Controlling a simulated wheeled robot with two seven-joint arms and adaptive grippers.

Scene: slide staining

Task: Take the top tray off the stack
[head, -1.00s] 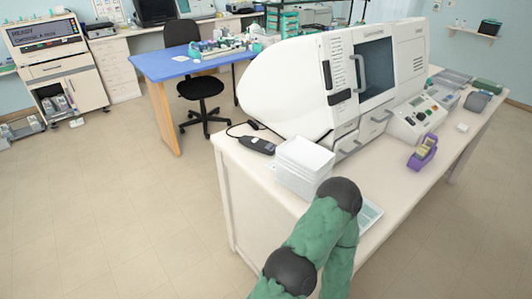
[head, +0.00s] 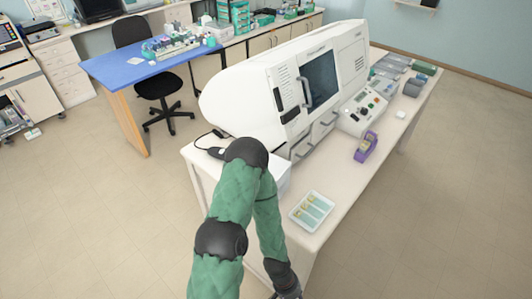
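The white tray stack (head: 283,174) stands on the near left end of the white bench, in front of the large white machine. My green arm covers most of it, so its top tray cannot be made out. My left arm rises in front of the bench and bends down again. Its gripper (head: 288,293) is at the bottom edge of the head view, below the stack and partly cut off. Whether its fingers are open or shut does not show. My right gripper is not in view.
A shallow white tray with several slides (head: 312,211) lies on the bench right of the stack. A purple holder (head: 366,147) and the white machine (head: 290,85) are farther along. A dark handheld device (head: 209,152) lies at the bench's left end. Floor is clear around the bench.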

